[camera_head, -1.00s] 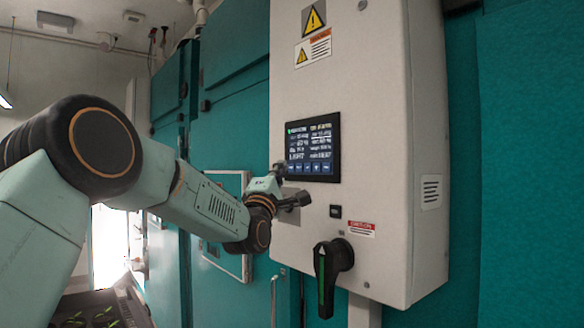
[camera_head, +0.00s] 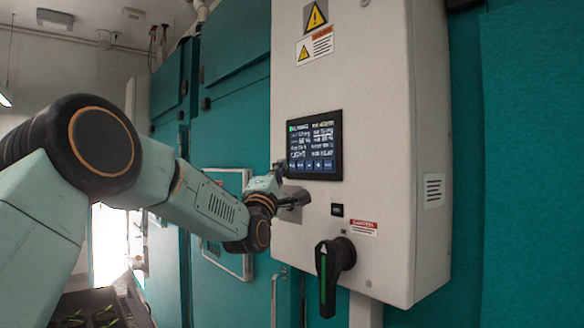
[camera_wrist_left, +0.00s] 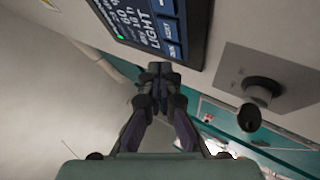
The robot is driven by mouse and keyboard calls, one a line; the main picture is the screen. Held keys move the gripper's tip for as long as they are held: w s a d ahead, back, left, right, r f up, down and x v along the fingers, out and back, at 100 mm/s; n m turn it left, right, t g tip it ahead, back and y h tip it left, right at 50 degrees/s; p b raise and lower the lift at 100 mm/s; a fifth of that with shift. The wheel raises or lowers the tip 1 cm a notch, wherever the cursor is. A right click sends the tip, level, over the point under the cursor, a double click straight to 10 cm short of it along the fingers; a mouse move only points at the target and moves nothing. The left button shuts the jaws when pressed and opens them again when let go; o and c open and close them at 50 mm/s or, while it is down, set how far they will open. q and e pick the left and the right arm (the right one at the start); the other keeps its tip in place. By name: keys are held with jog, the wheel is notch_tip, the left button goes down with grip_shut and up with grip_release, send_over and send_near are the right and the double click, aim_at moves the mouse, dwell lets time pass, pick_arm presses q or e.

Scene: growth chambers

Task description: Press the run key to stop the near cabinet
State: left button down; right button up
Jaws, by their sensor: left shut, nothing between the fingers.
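The near cabinet's control box (camera_head: 355,60) carries a dark touchscreen (camera_head: 325,136) with rows of white text and a row of blue keys along its bottom. In the left wrist view the screen (camera_wrist_left: 137,22) fills the top, tilted, with a small green mark. The blue key at its near corner seems to read RUN (camera_wrist_left: 173,50). My left gripper (camera_head: 280,167) is shut and empty, at the screen's lower left edge. In the wrist view its fingertips (camera_wrist_left: 158,72) are just beside the run key; whether they touch it I cannot tell. My right gripper is not in view.
Below the screen a grey plate bears a dark knob (camera_wrist_left: 262,90), close to my gripper. Lower on the box are a small black switch (camera_head: 337,210) and a large black rotary handle (camera_head: 333,272). Teal cabinet doors (camera_head: 232,140) stand behind my arm.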

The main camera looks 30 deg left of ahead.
pick_arm(q)
jog(key=shift+d, duration=0.1)
jog(key=shift+w+d+r, duration=0.1)
jog(key=shift+w+d, duration=0.15)
jog(key=shift+d, duration=0.05)
jog(key=shift+w, duration=0.1)
jog(key=shift+a, duration=0.1)
dwell(0.4)
